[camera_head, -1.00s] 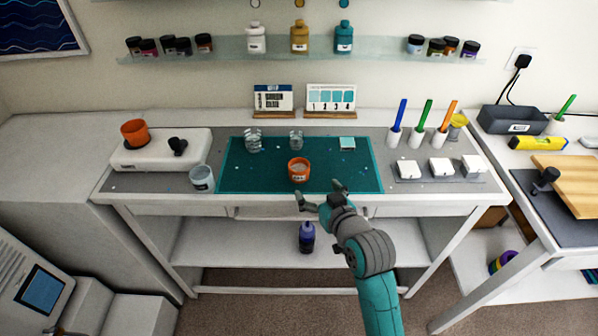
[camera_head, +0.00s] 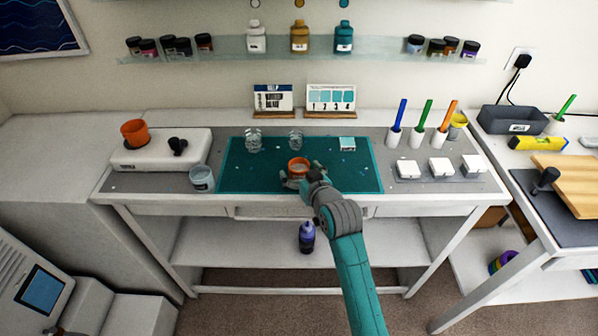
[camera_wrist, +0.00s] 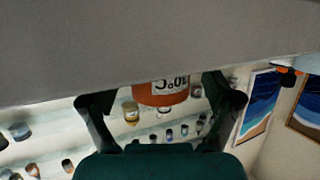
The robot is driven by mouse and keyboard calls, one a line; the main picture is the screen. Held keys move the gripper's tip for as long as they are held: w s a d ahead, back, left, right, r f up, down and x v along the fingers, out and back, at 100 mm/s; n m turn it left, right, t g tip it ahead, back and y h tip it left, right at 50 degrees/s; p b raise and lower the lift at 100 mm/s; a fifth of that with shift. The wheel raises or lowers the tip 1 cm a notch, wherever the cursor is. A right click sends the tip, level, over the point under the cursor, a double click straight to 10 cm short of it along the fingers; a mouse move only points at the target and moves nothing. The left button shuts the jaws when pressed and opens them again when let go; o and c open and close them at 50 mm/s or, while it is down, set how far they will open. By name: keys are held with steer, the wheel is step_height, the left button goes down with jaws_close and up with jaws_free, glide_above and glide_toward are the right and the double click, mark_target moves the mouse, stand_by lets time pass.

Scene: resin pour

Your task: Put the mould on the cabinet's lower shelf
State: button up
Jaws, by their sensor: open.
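A round orange cup-like piece with a pale inside, which I take to be the mould (camera_head: 298,164), stands upright on the teal mat (camera_head: 240,180). My gripper (camera_head: 301,178) is at its near side, with a finger to either side of it. In the wrist view the picture is upside down. The orange mould (camera_wrist: 161,93), with a white printed label, shows between my two spread fingers, with gaps on both sides. The gripper is open and holds nothing. No cabinet shelf can be clearly identified; a white unit with a blue screen (camera_head: 42,290) stands at lower left.
Two clear cups (camera_head: 253,141) stand behind the mould on the mat. A grey-white cup (camera_head: 202,179) and a white device (camera_head: 150,153) bearing another orange cup (camera_head: 135,132) are left. White blocks (camera_head: 441,167) lie right. A purple bottle (camera_head: 307,237) stands under the bench.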

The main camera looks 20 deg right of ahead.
steer(key=shift+w+f, duration=0.15)
steer(key=shift+w, duration=0.45)
steer(key=c, duration=1.4)
